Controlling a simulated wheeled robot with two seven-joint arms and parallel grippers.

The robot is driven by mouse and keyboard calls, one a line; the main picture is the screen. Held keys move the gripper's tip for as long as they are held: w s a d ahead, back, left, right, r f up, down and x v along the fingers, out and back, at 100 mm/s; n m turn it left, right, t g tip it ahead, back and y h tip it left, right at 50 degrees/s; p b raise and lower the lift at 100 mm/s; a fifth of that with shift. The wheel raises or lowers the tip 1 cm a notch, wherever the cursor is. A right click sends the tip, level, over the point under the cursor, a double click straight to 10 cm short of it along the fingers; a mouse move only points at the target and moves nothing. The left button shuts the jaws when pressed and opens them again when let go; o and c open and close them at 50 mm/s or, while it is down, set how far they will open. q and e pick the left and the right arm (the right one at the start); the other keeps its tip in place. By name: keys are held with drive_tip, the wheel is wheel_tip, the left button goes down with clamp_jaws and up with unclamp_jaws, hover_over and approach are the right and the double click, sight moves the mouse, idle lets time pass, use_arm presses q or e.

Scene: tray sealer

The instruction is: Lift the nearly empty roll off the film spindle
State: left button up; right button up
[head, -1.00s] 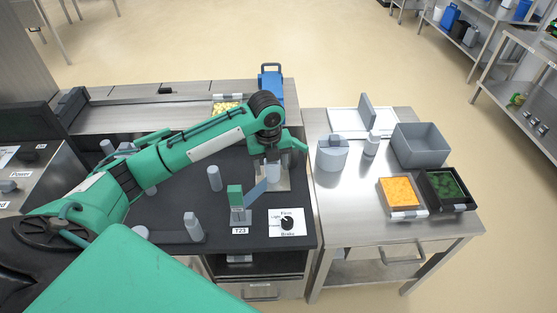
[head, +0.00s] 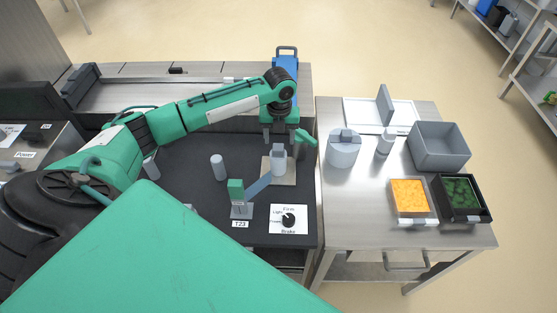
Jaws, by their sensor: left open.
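The film spindle stands on a beige base plate (head: 285,178) near the right edge of the dark worktop. A small grey cylinder that looks like the nearly empty roll (head: 278,160) is on it, upright, with a lighter top. My left gripper (head: 284,136) reaches in from the left and points down just behind and above the roll. It is open, and the roll's body shows clear in front of it. I cannot tell whether a finger touches the roll. My right gripper is not in view.
A hinged blue-grey arm (head: 258,185) and a dial panel (head: 289,219) stand in front of the spindle. A grey post (head: 217,167) is to the left. The right table holds a large pale roll (head: 344,150), a grey bin (head: 440,147) and two food trays.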

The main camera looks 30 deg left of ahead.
sight(278, 147)
use_arm(q)
drive_tip(key=f, duration=0.2)
drive_tip(key=f+p, duration=0.1)
drive_tip(key=f, duration=0.1)
drive_tip(key=shift+a+f, duration=0.2)
drive_tip(key=shift+f, duration=0.3)
drive_tip(key=c, duration=1.2)
clamp_jaws()
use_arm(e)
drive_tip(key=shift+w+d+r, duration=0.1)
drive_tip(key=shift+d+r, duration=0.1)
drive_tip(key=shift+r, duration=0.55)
use_arm(q)
drive_tip(key=shift+r, duration=0.1)
